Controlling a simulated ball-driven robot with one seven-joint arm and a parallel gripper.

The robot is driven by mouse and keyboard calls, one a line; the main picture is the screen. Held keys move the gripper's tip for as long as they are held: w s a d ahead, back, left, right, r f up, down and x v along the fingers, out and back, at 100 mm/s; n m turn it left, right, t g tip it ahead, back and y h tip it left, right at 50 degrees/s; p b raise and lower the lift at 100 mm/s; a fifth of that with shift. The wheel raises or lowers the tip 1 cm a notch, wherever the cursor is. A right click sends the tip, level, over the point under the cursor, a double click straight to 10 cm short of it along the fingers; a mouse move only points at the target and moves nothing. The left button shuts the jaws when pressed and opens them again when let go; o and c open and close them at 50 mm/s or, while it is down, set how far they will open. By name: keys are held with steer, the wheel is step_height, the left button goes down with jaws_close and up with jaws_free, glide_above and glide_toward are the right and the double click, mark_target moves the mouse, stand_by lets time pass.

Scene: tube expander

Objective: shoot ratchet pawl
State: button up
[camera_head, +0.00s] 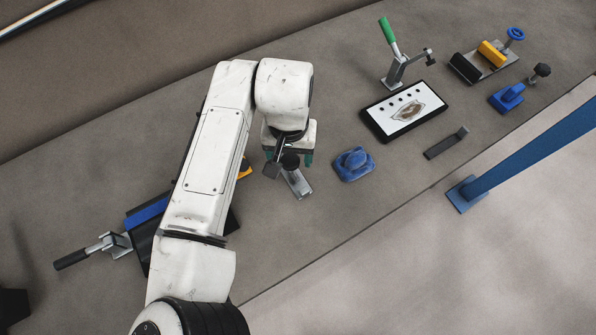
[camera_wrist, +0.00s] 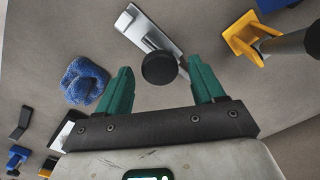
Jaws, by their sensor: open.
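Which part is the ratchet pawl I cannot tell for sure. A metal bracket (camera_head: 298,184) with a round black knob stands on the table just below my gripper (camera_head: 289,159). In the wrist view the black knob (camera_wrist: 159,68) lies between the green fingertips of my open gripper (camera_wrist: 163,84), with a gap on each side. The silver bracket (camera_wrist: 146,30) runs up and left from the knob. Nothing is held. In the head view the gripper partly covers the knob, and its height above the table is hard to judge.
A black-framed panel (camera_head: 379,123), green-handled clamp (camera_head: 389,33), yellow-block vise (camera_head: 491,54) and dark bracket (camera_head: 446,143) lie further right. A black-handled clamp (camera_head: 78,257) lies left. A yellow fixture (camera_wrist: 240,40) is close by.

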mark_target(291, 160)
step_height(291, 160, up, 7)
steer(key=p, duration=0.6)
steer(key=shift+p, duration=0.4)
stand_by(0.4)
